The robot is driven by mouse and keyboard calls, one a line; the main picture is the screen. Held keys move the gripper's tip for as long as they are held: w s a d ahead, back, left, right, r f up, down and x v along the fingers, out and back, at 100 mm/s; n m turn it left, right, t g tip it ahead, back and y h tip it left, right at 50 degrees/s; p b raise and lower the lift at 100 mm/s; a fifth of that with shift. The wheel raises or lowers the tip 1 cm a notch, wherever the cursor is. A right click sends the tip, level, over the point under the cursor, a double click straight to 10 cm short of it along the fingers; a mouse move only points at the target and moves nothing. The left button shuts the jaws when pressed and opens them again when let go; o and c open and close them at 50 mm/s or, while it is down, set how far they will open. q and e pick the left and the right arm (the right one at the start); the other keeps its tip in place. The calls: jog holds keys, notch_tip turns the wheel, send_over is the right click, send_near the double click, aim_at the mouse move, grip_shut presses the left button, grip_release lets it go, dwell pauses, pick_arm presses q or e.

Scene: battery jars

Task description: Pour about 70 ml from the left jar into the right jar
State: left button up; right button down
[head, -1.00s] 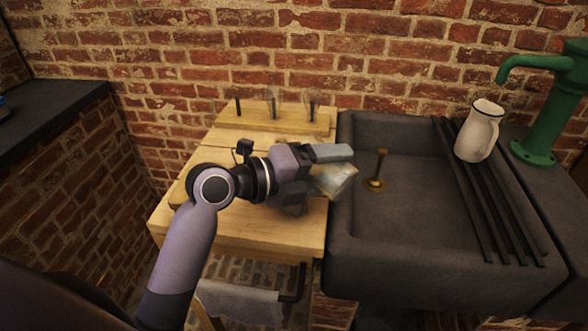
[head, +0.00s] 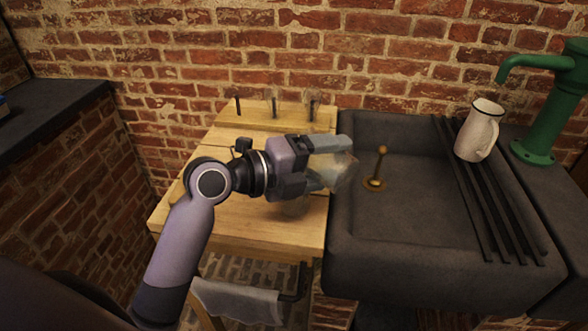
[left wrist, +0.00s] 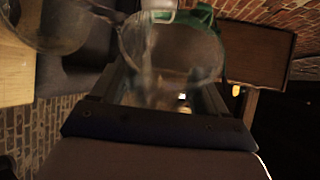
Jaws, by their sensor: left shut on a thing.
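My left gripper (head: 343,163) is shut on a clear glass jar (head: 347,172), held above the right edge of the wooden table (head: 225,225) beside the sink. In the left wrist view the held jar (left wrist: 170,50) sits between the fingers, with its rim towards the top. A second clear glass jar (left wrist: 50,25) shows at the upper left there. The liquid levels and the held jar's exact tilt cannot be told. My right gripper is not in view.
A dark stone sink (head: 400,225) with a brass upright (head: 381,165) is to the right. A white enamel jug (head: 477,132) stands on dark bars near a green pump (head: 545,110). A wooden rack (head: 260,118) with pegs and glassware is at the back.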

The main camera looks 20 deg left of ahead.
pick_arm(q)
jog(key=shift+s+d+f+m+y, duration=0.2)
jog(key=shift+d+f+m, duration=0.1)
jog(key=shift+f, duration=0.3)
jog(key=shift+s+d+f+m+y, duration=0.1)
jog(key=shift+d+f+m+y, duration=0.15)
jog(key=shift+f, duration=0.3)
jog(key=shift+r+m+y, duration=0.25)
jog(key=shift+m+y, duration=0.1)
jog(key=shift+m, duration=0.3)
jog(key=shift+r+m+y+p, duration=0.5)
jog(key=shift+m+p, duration=0.3)
jog(key=shift+m, duration=0.1)
jog(key=shift+y+p, duration=0.3)
jog(key=shift+m, duration=0.3)
